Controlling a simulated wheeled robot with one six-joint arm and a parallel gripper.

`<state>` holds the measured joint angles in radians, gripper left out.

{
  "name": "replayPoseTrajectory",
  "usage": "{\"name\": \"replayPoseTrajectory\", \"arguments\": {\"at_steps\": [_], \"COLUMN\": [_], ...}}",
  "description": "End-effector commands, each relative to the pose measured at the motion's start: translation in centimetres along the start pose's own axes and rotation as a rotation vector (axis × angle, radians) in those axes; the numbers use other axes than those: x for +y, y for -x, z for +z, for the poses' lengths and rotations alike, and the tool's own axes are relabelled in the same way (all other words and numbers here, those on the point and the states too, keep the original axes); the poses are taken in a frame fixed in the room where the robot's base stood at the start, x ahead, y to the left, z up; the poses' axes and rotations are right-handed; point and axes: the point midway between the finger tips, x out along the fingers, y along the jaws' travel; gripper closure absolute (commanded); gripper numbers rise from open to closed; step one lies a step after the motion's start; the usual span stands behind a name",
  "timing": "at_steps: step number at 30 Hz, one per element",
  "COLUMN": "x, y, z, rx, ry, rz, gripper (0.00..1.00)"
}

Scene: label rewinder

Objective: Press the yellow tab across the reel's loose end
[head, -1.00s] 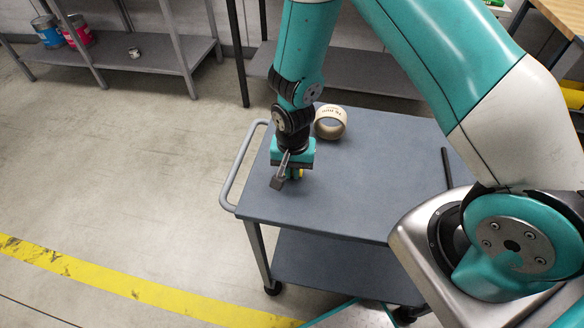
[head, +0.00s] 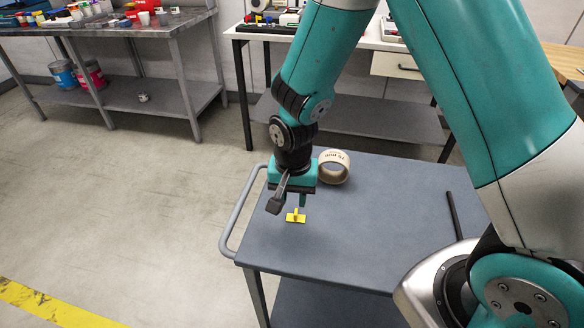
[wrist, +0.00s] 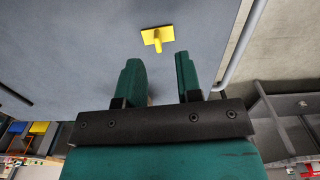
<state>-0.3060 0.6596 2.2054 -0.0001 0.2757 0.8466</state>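The yellow tab (head: 296,216) lies on the grey top of the cart (head: 380,225), near its left side. It has a flat base and a small raised grip. It also shows in the wrist view (wrist: 157,37), past my fingertips. My gripper (head: 290,198) hangs above the tab, apart from it. In the wrist view its two green fingers (wrist: 160,75) stand apart with nothing between them. A tan roll with printing on its side (head: 334,167) stands behind my gripper on the cart. I cannot tell whether it is the reel, and no loose end can be made out.
A grey handle (head: 240,213) runs along the cart's left side. A thin dark bar (head: 454,215) lies on the cart's right. A metal bench (head: 150,30) with small containers stands back left, and a white table (head: 370,38) stands behind. The cart's middle is clear.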

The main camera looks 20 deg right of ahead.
Motion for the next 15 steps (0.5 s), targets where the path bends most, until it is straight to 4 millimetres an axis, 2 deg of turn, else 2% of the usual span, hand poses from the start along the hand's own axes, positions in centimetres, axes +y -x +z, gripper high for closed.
{"name": "replayPoseTrajectory", "arguments": {"at_steps": [1,6,9,15], "x": [-0.1,-0.1,-0.1,0.0], "y": [1.5,5.7,7.6,9.8], "z": [-0.1,0.0,0.0,0.1], "rx": [0.005,0.004,0.003,0.001], "ry": [0.0,0.0,0.0,0.003], "rz": [-0.005,-0.004,-0.003,-0.002], "gripper": [0.68,0.68,0.68,0.68]}}
